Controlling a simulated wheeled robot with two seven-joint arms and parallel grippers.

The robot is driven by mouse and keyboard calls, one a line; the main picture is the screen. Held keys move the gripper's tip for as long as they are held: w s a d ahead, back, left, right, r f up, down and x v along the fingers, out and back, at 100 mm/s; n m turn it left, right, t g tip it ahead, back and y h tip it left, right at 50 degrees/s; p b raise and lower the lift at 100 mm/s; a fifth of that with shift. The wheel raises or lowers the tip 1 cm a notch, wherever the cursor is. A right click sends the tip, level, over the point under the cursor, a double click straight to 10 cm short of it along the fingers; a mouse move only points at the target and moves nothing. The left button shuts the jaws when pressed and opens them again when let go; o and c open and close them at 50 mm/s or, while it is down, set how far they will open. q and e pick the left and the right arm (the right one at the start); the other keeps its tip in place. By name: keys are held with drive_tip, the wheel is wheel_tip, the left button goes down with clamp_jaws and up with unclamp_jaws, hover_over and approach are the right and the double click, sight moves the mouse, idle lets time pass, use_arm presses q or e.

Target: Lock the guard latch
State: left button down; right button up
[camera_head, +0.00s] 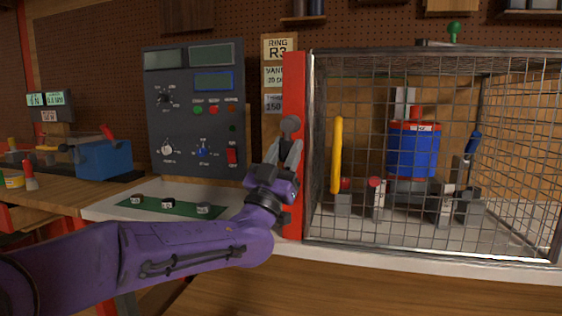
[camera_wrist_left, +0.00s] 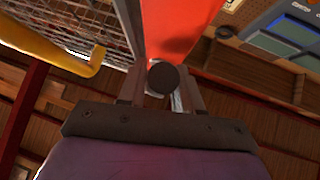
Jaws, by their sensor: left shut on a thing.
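The guard is a wire-mesh cage (camera_head: 430,240) with a red upright post (camera_head: 294,80) on its left side. A dark grey round knob (camera_head: 290,124), apparently the latch's, sits at the front of this post. My left gripper (camera_head: 288,146) points up at the post and is shut on the knob. In the left wrist view the knob's dark round end (camera_wrist_left: 163,78) shows between the two fingers, with the red post (camera_wrist_left: 180,25) behind it. The latch's catch is hidden, so I cannot tell its position. My right gripper is not in view.
A yellow handle (camera_head: 337,155) stands upright on the cage's front, right of the post. A blue rotor unit (camera_head: 412,150) is inside. A grey control panel (camera_head: 194,110) stands to the left, above a green strip (camera_head: 185,208) with several small blocks.

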use_arm(q)
drive_tip(key=shift+s+d+f+n+t+y, duration=0.15)
drive_tip(key=shift+n+t+y, duration=0.1)
drive_tip(key=shift+n+y, duration=0.2)
drive_tip(key=shift+w+d+n+t+y, duration=0.1)
drive_tip(key=shift+n+t+y, duration=0.2)
drive_tip(key=shift+n, duration=0.25)
drive_tip(key=shift+y, duration=0.25)
drive_tip(key=c, duration=0.8)
unclamp_jaws()
drive_tip(key=shift+s, duration=0.1)
drive_tip(key=shift+c, duration=0.2)
drive_tip(key=b+v, duration=0.3)
drive_tip(key=v, duration=0.7)
drive_tip(key=shift+s+f, duration=0.1)
